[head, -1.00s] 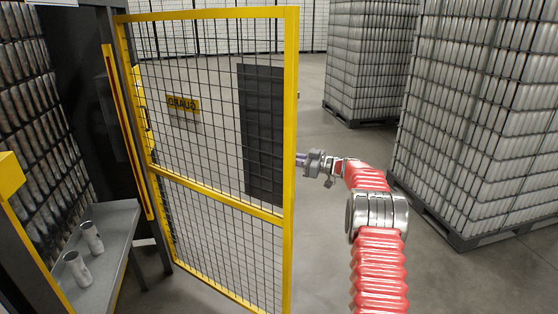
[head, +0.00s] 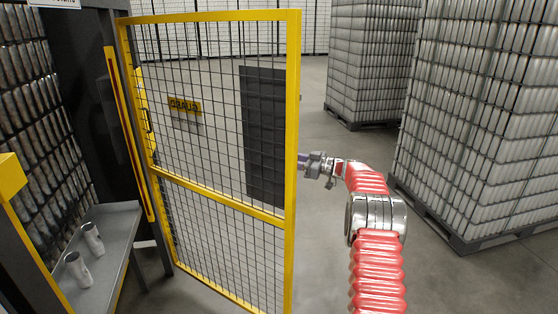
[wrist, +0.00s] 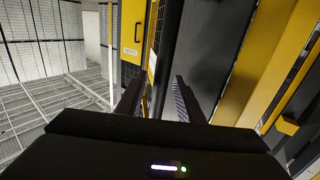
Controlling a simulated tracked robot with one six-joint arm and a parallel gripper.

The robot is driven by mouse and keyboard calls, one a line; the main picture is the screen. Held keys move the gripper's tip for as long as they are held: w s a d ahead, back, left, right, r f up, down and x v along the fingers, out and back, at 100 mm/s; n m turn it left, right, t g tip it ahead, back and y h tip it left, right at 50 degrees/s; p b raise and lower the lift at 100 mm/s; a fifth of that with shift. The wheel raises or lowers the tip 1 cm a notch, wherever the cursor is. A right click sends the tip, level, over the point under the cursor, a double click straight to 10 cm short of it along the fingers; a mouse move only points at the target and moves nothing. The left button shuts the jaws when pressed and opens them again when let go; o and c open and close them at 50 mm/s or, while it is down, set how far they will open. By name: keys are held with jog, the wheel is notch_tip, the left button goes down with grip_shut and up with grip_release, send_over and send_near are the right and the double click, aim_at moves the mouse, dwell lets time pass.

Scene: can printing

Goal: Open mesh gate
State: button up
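The mesh gate (head: 290,120) has a yellow frame and dark wire mesh, and stands swung out from the dark machine frame at the left. A yellow sign with reversed lettering (head: 185,106) shows through it. My gripper (head: 301,162) is just right of the gate's free upright, at about mid height; its tips come up to the edge, and I cannot tell if they touch. In the wrist view my gripper (wrist: 157,97) has its two dark fingers apart, with nothing visibly held between them. A yellow upright with mesh (wrist: 153,45) shows beyond them.
A grey shelf (head: 118,225) with two cans (head: 93,239) is at the lower left. A pallet stack of cans (head: 480,120) stands close on the right, another stack (head: 370,60) farther back. Grey floor (head: 335,215) is clear between gate and stacks.

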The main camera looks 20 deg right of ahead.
jog(key=v, duration=1.3)
jog(key=shift+s+d, duration=0.25)
jog(key=shift+d, duration=0.1)
jog(key=shift+c, duration=0.2)
